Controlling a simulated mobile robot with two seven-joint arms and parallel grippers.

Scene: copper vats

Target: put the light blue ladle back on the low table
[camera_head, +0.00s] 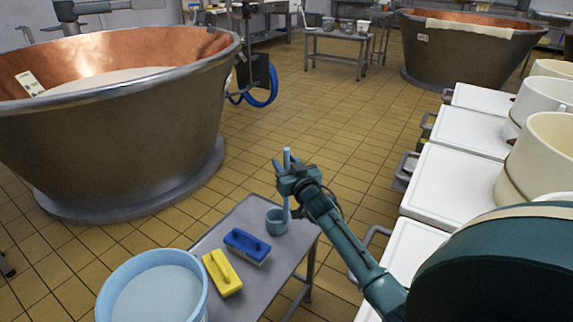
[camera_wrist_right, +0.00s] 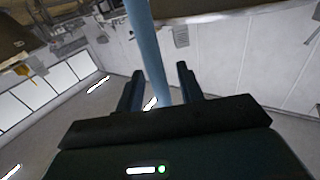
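The light blue ladle has its cup (camera_head: 277,223) at the far end of the low grey table (camera_head: 233,216). The cup appears to rest on the tabletop. Its handle (camera_head: 287,157) stands upright and passes through my right gripper (camera_head: 287,172). In the right wrist view the handle (camera_wrist_right: 149,50) runs between the two fingers of the right gripper (camera_wrist_right: 159,82). The fingers are apart, with a gap seen on each side of the handle. My left gripper is not in view.
A blue brush (camera_head: 247,244), a yellow brush (camera_head: 222,272) and a light blue bucket (camera_head: 201,300) are on the low table. A copper-lined vat (camera_head: 120,130) stands left. White-topped carts (camera_head: 455,185) with cream tubs line the right. Tiled floor (camera_head: 340,125) is clear beyond the table.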

